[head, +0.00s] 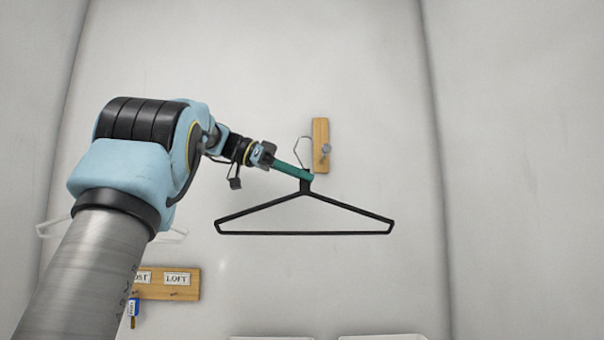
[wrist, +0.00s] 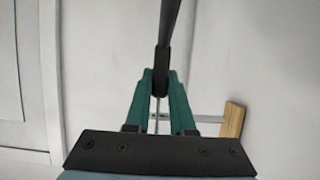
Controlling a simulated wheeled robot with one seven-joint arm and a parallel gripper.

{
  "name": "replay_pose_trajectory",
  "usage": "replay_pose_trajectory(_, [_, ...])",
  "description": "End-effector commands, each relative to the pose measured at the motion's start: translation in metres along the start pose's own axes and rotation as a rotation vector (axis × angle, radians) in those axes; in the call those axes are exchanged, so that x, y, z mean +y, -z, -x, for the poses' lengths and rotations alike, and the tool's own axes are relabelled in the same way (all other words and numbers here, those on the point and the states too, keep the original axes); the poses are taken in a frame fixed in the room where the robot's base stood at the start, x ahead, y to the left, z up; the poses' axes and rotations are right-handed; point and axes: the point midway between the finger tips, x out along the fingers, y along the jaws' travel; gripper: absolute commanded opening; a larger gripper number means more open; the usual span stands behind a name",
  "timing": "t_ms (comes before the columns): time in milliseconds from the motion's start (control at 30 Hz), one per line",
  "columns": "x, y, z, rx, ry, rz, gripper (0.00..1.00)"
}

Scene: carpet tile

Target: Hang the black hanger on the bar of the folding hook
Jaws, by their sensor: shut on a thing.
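The black hanger (head: 305,232) is in the air in the head view, its long bottom bar roughly level. My gripper (head: 309,178) is shut on its neck, just below the thin wire hook (head: 302,150). In the wrist view the green fingers (wrist: 162,82) close on the dark hanger neck (wrist: 163,60). The folding hook is on a small upright wooden board (head: 320,135) on the back wall, with a round metal part (head: 326,149). In the wrist view a pale bar (wrist: 200,118) runs to the wooden board (wrist: 233,120). Whether the wire hook touches the bar I cannot tell.
A white hanger (head: 172,234) is partly hidden behind my arm at left. Below it is a wooden board (head: 185,288) with labels, pegs and a blue-tagged key (head: 133,308). Pale edges (head: 380,337) show at the bottom. The wall right of the hanger is clear.

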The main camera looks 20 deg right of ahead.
Motion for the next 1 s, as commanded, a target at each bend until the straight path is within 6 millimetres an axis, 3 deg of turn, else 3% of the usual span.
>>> replay_pose_trajectory(433, [-0.043,-0.002,-0.001,0.000,-0.001,-0.001,0.00])
replay_pose_trajectory(967, [-0.040,0.020,-0.049,0.000,-0.003,-0.001,0.00])
replay_pose_trajectory(1000, [-0.041,0.013,-0.050,0.000,-0.001,0.001,0.00])
